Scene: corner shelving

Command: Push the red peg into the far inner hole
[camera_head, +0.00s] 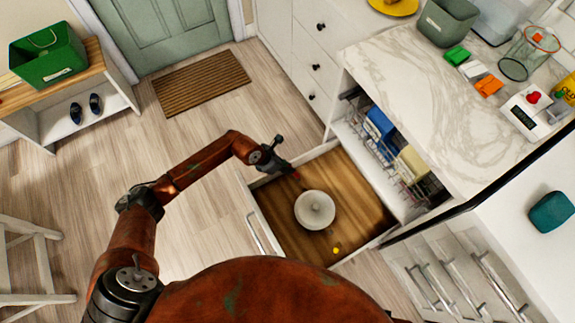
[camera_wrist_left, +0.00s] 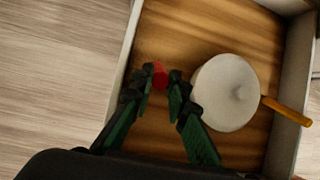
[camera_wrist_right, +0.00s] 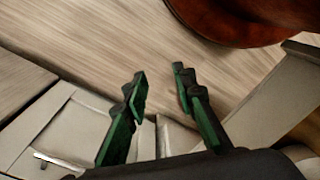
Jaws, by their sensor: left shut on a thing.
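My left gripper (camera_head: 292,174) is over the left part of an open drawer. In the left wrist view its fingers (camera_wrist_left: 163,78) are shut on a small red peg (camera_wrist_left: 159,74); the peg also shows as a red spot in the head view (camera_head: 296,175). A round white piece (camera_head: 315,210) lies in the drawer, just right of the fingers in the left wrist view (camera_wrist_left: 226,92). A yellow-orange peg (camera_wrist_left: 286,110) sticks out beyond its right edge. I cannot make out any hole. My right gripper (camera_wrist_right: 159,85) is open and empty in its wrist view.
The wooden-bottomed drawer (camera_head: 365,225) has pale walls around the pieces. A dish rack (camera_head: 385,155) stands open behind it. The marble counter (camera_head: 415,75) holds a scale (camera_head: 525,112) and a wire basket (camera_head: 526,55). Wooden floor left of the drawer is clear.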

